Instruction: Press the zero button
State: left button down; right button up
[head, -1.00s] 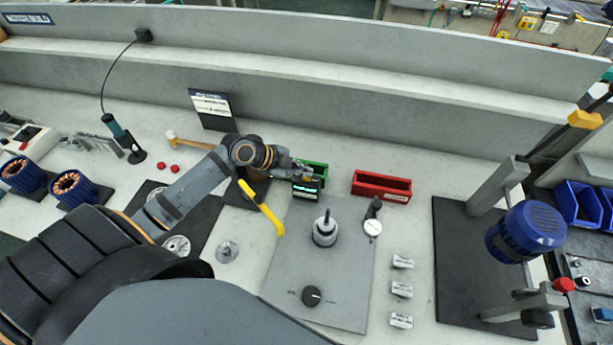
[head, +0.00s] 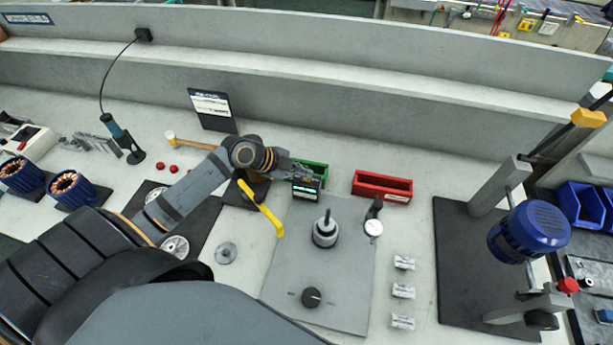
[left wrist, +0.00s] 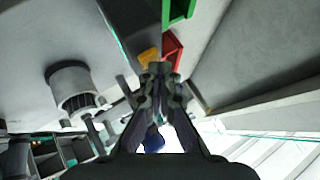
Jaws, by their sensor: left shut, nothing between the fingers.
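A small dark readout box (head: 306,188) with a lit green display stands at the back edge of the grey plate (head: 340,270). My left gripper (head: 309,176) is shut and empty, with its fingertips just above and behind the box. In the left wrist view, the shut fingertips (left wrist: 158,68) are beside an orange-yellow patch (left wrist: 148,57) at the end of the dark box (left wrist: 128,25); it looks like the zero button. I cannot tell whether they touch it. In the head view the button is hidden or too small to see. My right gripper is not in view.
A green bin (head: 316,168) is right behind my left gripper, and a red bin (head: 382,187) stands to its right. A chuck-like spindle (head: 325,230) and a dial gauge (head: 373,226) stand on the plate.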

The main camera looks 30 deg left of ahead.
pick_arm(q)
jog(key=shift+r+p, duration=0.65)
jog(key=shift+r, duration=0.2)
notch_tip(320, 180, up, 5)
jog(key=p, duration=0.4)
jog(key=shift+r, duration=0.1)
dwell(0.4)
